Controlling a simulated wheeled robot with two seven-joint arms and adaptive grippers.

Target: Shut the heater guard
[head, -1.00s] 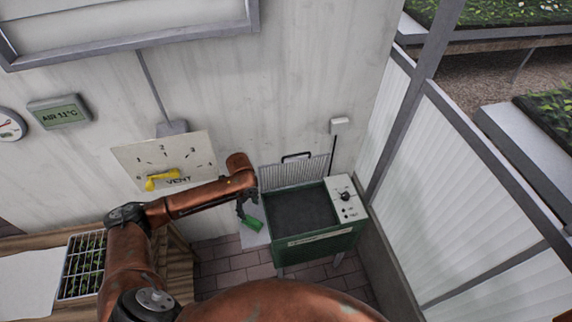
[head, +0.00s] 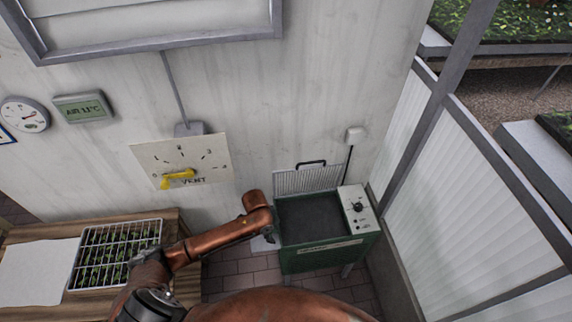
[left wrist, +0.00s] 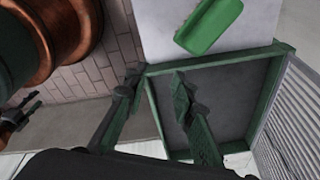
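The heater (head: 318,257) is a green box with a dark sunken top, which also shows in the left wrist view (left wrist: 225,100). Its guard (head: 308,180) is a grey wire grille with a dark handle (head: 311,163), standing raised along the back edge. The guard shows at the right of the left wrist view (left wrist: 296,115). My left gripper (left wrist: 153,88) is open and empty, its fingers apart over the heater's front edge region; its height above is unclear. In the head view the gripper is mostly hidden by my arm. My right gripper seems to show at the left wrist view's left edge (left wrist: 24,112).
A white control panel (head: 357,209) is on the heater's right. A green object (left wrist: 210,25) lies on a white surface (left wrist: 160,35) left of the heater. A seedling tray (head: 115,255) sits on a wooden bench. A vent dial with a yellow pointer (head: 178,176) is on the wall.

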